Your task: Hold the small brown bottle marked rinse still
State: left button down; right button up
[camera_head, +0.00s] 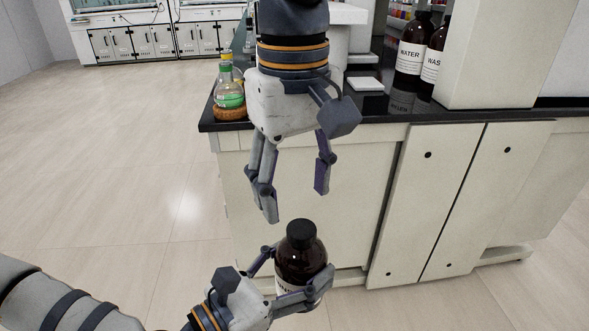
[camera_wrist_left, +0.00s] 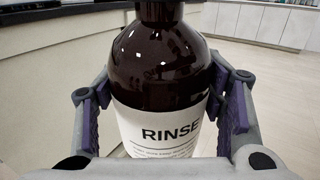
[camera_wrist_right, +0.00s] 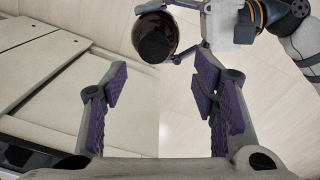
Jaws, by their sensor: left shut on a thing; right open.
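The small brown bottle with a black cap and a white label reading RINSE (camera_head: 301,256) is upright in the head view, in front of the bench. My left gripper (camera_head: 292,283) is shut on its body, with fingers on both sides. In the left wrist view the rinse bottle (camera_wrist_left: 165,75) fills the middle between the purple finger pads (camera_wrist_left: 165,120). My right gripper (camera_head: 293,205) is open and empty, pointing down above the bottle. In the right wrist view the bottle's cap (camera_wrist_right: 153,47) shows beyond the open fingers (camera_wrist_right: 160,85), apart from them.
A dark-topped bench (camera_head: 375,108) stands behind, with white cabinet doors below. On it are a flask of green liquid (camera_head: 230,95), a brown WATER bottle (camera_head: 411,55), another brown bottle (camera_head: 433,65) and a white flat block (camera_head: 365,84). The floor at left is clear.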

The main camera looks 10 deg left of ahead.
aim_at(294, 232)
notch_tip(294, 232, down, 6)
jog(key=shift+f, duration=0.15)
jog(key=shift+c, duration=0.6)
jog(key=shift+s, duration=0.1)
grip_shut()
jog(key=n, duration=0.3)
jog(key=shift+s+n, duration=0.15)
jog(key=shift+n, duration=0.15)
jog(key=shift+r, duration=1.15)
